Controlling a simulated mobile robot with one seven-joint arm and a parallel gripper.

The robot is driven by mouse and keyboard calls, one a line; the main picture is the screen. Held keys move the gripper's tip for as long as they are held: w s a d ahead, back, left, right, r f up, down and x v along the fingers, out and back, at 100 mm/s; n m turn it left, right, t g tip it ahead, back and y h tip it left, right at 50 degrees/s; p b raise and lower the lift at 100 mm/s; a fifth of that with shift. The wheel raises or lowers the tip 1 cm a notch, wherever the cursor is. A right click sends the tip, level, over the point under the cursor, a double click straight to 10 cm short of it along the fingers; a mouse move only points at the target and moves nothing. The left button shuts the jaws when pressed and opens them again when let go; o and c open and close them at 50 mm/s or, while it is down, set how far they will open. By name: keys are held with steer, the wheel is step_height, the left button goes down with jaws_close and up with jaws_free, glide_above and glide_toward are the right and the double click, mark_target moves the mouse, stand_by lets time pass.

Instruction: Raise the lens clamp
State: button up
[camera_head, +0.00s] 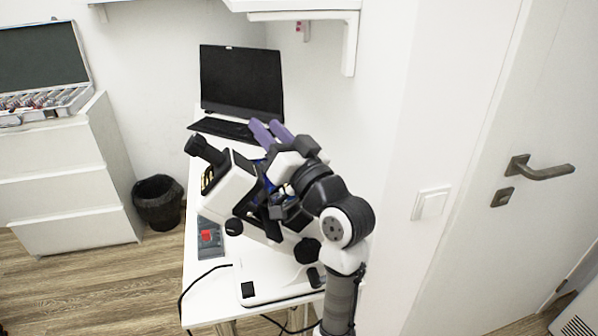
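A white instrument like a microscope (232,184) stands on the white table, with a black eyepiece (204,150) at its upper left and a white base (270,286). I cannot pick out the lens clamp; my arm and gripper cover much of the instrument's right side. My gripper (268,128) has two purple fingers pointing up and left, above and behind the instrument in the picture. The fingers look slightly apart, with nothing seen between them. Whether the gripper touches the instrument cannot be told.
A grey box with a red part (207,237) lies on the table's left, near a black cable (190,284). A black bin (158,202) and white drawers (70,190) stand left. A wall and door (490,120) are right.

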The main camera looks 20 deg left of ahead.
steer(key=d+f+g+h, duration=0.1)
steer(key=d+f+g, duration=0.5)
steer(key=d+f, duration=0.7)
steer(key=shift+m, duration=0.4)
steer(key=p+x, duration=0.1)
steer(key=x, duration=0.3)
steer(key=p+x, duration=0.1)
steer(key=x, duration=0.3)
steer(key=r+x, duration=0.1)
steer(key=x, duration=0.3)
steer(key=shift+w+d+r+p, duration=0.1)
steer(key=shift+w+d+p, duration=0.1)
steer(key=shift+p, duration=0.2)
jaws_close()
